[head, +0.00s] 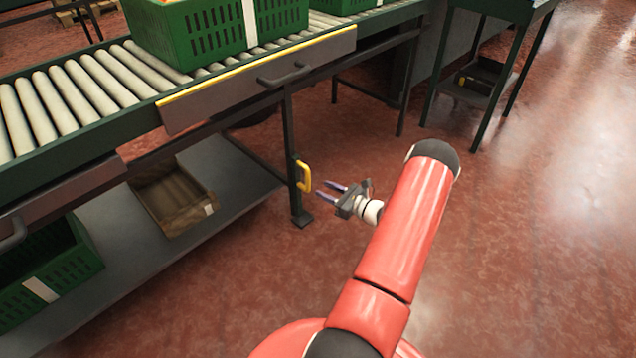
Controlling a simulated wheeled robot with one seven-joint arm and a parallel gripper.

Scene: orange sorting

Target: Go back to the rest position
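My gripper (331,192) is at the end of my red arm, low over the red floor in the middle of the head view. Its two purple-grey fingers point left and stand apart, with nothing seen between them. The fingertips are close to the yellow handle (304,176) on the conveyor's leg. A small gap shows between them in this view. No oranges can be clearly made out.
The roller conveyor (259,86) crosses the upper left, with a green crate (190,32) on it. A lower shelf (235,190) holds a cardboard box (172,225) and a green crate (75,267). A dark green stand (497,80) is at upper right. The floor at right is clear.

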